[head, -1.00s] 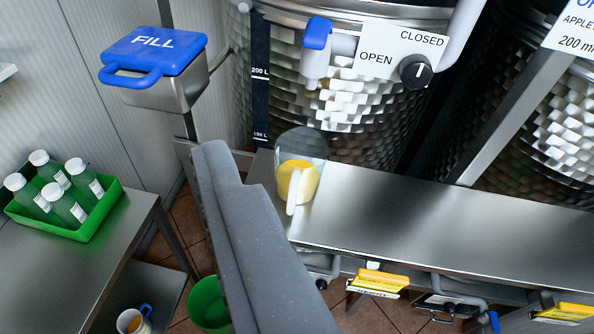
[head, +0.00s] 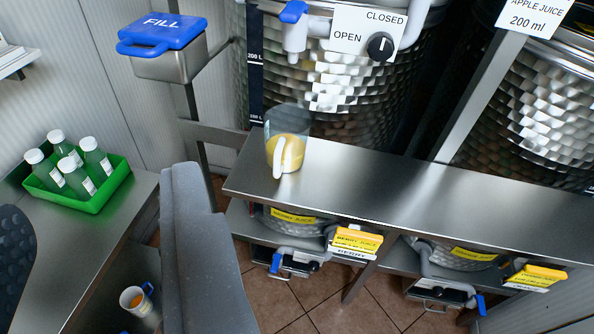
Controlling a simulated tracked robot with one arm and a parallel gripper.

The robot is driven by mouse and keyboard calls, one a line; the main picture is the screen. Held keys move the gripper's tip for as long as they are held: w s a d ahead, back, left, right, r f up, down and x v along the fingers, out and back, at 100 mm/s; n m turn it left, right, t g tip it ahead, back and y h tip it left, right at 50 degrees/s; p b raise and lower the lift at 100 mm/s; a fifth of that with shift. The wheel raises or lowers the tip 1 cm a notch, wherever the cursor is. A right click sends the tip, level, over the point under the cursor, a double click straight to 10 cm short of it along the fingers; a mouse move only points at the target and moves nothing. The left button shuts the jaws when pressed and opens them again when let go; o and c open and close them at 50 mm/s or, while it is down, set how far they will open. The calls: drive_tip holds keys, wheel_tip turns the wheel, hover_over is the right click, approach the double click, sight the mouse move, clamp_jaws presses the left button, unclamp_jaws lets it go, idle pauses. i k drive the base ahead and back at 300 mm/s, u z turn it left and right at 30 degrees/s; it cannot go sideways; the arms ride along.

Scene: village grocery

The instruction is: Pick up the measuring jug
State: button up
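The measuring jug (head: 286,150) is clear with a pale handle facing me and yellow liquid in its lower part. It stands upright on the left end of the steel bench (head: 400,190), in front of a large tank. A grey part of my gripper (head: 195,220) rises from the bottom edge, left of the jug and apart from it in the picture. I cannot make out two fingertips or anything held, so its opening is unclear.
A tap with a blue handle (head: 293,11) hangs above the jug. A blue FILL lid (head: 162,30) is at upper left. A green crate (head: 100,195) of bottles stands on the left table. A cup with a blue handle (head: 137,300) is lower down. Juice taps hang below the bench.

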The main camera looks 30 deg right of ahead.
sight(285, 153)
drive_tip(key=z, duration=0.35)
drive_tip(key=i, duration=0.85)
drive_tip(key=u, duration=0.4)
